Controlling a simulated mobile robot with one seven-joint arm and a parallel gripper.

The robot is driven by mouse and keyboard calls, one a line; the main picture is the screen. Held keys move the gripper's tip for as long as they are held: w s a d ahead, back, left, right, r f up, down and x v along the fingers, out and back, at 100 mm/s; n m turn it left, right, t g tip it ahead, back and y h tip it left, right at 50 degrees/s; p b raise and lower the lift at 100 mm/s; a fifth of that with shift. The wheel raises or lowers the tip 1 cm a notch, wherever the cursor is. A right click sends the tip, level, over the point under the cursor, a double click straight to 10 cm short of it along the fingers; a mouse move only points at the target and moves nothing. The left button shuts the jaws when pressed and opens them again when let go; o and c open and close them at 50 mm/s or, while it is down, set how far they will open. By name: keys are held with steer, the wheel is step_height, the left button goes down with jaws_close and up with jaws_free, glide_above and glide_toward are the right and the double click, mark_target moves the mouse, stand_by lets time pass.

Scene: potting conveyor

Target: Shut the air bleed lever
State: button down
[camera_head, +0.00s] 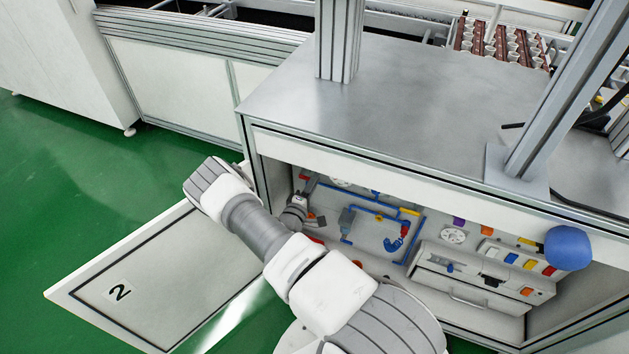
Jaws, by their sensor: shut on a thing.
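My gripper (309,217) is inside the open cabinet, at the left end of its back panel, small and partly hidden by my own wrist. It is shut on a small orange part at its tips, which looks like the air bleed lever (318,220). The lever's shape and angle are too small to read. Blue pipes (373,210) with fittings run along the panel just right of my gripper. A yellow handle (409,211) and a red and blue valve (394,243) are on these pipes, apart from my gripper.
The cabinet door (130,292), marked 2, hangs open at the left. A metal worktop (400,110) overhangs the panel. A drawer unit (470,290), coloured switches and a blue ball (568,248) are at the right. Green floor (60,190) is clear at the left.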

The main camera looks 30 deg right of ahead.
steer(key=c, duration=0.8)
jaws_free()
steer(key=shift+a, duration=0.1)
steer(key=p+v, duration=0.3)
steer(key=v, duration=1.4)
steer(key=shift+s+a+f, duration=0.1)
steer(key=shift+s, duration=0.1)
